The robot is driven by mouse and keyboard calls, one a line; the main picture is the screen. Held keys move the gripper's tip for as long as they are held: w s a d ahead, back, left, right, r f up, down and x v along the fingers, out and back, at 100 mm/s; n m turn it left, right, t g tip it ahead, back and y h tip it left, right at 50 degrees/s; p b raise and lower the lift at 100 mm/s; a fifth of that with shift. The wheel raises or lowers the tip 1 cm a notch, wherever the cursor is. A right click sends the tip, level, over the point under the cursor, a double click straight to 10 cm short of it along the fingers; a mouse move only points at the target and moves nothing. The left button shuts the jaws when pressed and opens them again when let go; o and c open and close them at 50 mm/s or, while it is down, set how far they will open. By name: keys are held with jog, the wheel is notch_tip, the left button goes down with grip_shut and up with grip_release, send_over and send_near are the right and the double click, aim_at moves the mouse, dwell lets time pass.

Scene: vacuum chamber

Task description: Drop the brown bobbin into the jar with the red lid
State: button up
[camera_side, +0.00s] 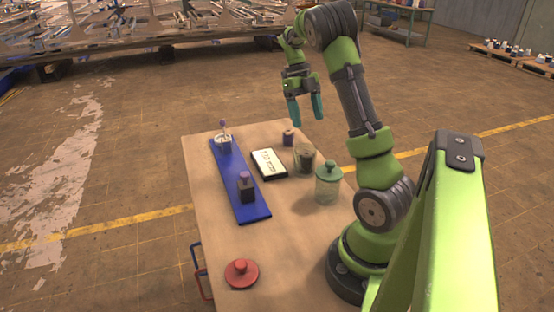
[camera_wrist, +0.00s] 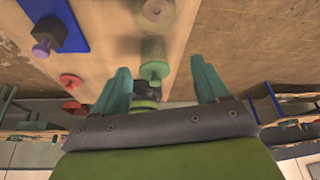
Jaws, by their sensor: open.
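My gripper (camera_side: 305,110) is open and empty, high above the far end of the table; its teal fingers also show in the wrist view (camera_wrist: 161,72). A red lid with a knob (camera_side: 241,272) lies flat on the near left of the table, on no jar.
A glass jar with a green lid (camera_side: 328,184) stands right of centre. A black-framed white panel (camera_side: 268,162) lies mid-table. The near middle is clear.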

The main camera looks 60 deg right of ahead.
jog(key=w+a+r+n+t+h, duration=0.1)
jog(key=w+a+n+t, duration=0.15)
jog(key=a+n, duration=0.7)
jog(key=w+a+n+t, duration=0.1)
jog(key=a+n+t, duration=0.25)
jog(key=n, duration=1.05)
jog(key=s+a+r+n+t, duration=0.2)
jog(key=a+r+n, duration=0.1)
jog(key=a+n, duration=0.4)
jog(key=s+a+r+n+t, duration=0.3)
jog(key=a+n, duration=0.4)
jog(key=a, duration=0.5)
jog(key=shift+a+r+y, duration=0.15)
jog(key=shift+a+y, duration=0.15)
jog(key=shift+y, duration=0.1)
